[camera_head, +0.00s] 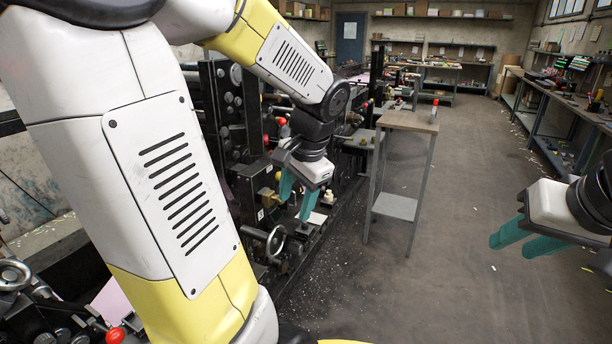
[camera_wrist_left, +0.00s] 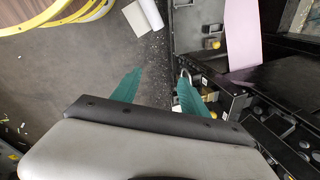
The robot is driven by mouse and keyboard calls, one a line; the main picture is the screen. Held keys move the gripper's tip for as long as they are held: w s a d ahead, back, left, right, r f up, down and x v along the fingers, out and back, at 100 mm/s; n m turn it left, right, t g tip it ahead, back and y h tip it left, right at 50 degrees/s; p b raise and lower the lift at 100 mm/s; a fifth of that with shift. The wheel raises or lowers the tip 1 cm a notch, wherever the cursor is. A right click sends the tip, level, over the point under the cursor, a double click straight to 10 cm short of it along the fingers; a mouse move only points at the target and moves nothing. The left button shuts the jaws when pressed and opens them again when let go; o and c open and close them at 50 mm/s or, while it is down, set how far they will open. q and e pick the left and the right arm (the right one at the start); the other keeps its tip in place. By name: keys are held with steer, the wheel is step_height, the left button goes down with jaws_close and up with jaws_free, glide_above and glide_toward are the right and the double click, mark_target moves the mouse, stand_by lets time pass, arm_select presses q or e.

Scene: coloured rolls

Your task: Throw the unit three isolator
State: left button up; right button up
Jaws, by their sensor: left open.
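Small yellow switch-like parts sit on dark boxes along the machine's side; one (camera_head: 268,197) is just left of my left gripper in the head view. I cannot tell which is the unit three isolator. My left gripper (camera_head: 298,203) is open and empty beside the machine; its teal fingers also show in the left wrist view (camera_wrist_left: 158,76). My right gripper (camera_head: 509,246) is at the right edge, fingers apart and empty, over open floor.
The black machine (camera_head: 240,130) has a handwheel (camera_head: 275,241) below my left gripper and several red-knobbed levers. A small wooden-topped stand (camera_head: 408,121) stands right of it. Benches line the right wall (camera_head: 570,120). The floor between is clear, with scattered scraps.

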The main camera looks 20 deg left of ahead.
arm_select(q)
steer(key=w+a+f+m+g+y, duration=0.2)
steer(key=w+a+f+m+y, duration=0.25)
steer(key=w+a, duration=0.35)
steer(key=m+t+y, duration=0.5)
steer(key=m+y, duration=0.5)
steer(key=m, duration=0.1)
glide_toward(278, 188)
step_height(278, 188, up, 4)
steer(key=w+a, duration=0.2)
steer(key=x, duration=0.7)
steer(key=shift+a, duration=0.2)
steer(key=shift+c, duration=0.2)
jaws_close()
